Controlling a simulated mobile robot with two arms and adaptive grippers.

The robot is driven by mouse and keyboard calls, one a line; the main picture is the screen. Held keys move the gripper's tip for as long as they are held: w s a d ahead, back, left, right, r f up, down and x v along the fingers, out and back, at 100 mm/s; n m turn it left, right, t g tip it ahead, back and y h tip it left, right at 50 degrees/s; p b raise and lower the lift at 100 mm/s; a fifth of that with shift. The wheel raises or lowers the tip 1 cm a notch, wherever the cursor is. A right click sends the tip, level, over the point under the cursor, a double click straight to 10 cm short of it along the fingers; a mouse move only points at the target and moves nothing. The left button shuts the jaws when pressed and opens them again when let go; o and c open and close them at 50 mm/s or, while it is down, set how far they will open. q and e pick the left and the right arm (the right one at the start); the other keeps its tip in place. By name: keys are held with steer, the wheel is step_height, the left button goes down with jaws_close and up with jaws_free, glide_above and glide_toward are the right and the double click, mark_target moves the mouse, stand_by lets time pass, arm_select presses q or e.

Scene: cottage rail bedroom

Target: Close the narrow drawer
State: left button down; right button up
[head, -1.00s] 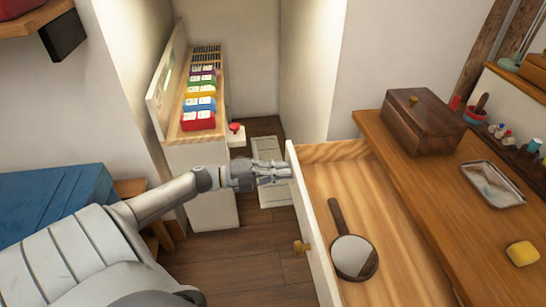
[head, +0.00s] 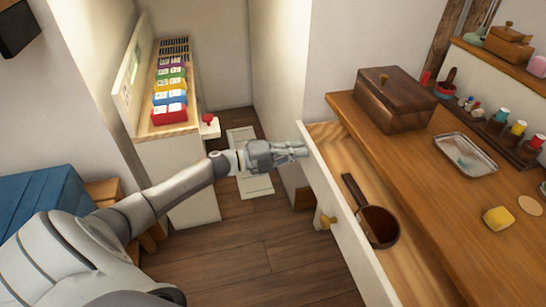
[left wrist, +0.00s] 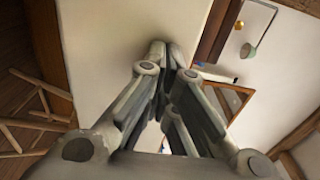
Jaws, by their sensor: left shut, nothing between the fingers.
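The narrow drawer is partly open. Its white front (head: 352,238) with a brass knob (head: 327,221) stands out from the wooden dresser (head: 440,190). A round hand mirror (head: 356,192) with a dark handle lies inside it. My left gripper (head: 303,150) is shut and empty, its fingertips at the outer face of the drawer front near its far end. They look to be touching it, though the exact contact is hard to tell. In the left wrist view the closed fingers (left wrist: 172,55) point at a pale panel. My right gripper is not in view.
A wooden box (head: 396,98), a metal tray (head: 465,155) and a yellow sponge-like block (head: 497,219) stand on the dresser top. A white unit with coloured blocks (head: 170,100) is at the back left. The wooden floor (head: 270,250) before the drawer is clear.

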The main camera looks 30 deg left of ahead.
arm_select(q)
steer(key=b, duration=0.3)
glide_above(340, 158)
steer(key=s, duration=0.1)
steer(key=shift+a, duration=0.45)
steer(key=shift+w+d, duration=0.45)
steer(key=shift+r, duration=0.15)
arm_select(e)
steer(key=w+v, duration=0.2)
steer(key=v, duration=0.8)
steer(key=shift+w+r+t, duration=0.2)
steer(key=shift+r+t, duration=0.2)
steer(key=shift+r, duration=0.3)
arm_select(q)
steer(key=shift+r, duration=0.1)
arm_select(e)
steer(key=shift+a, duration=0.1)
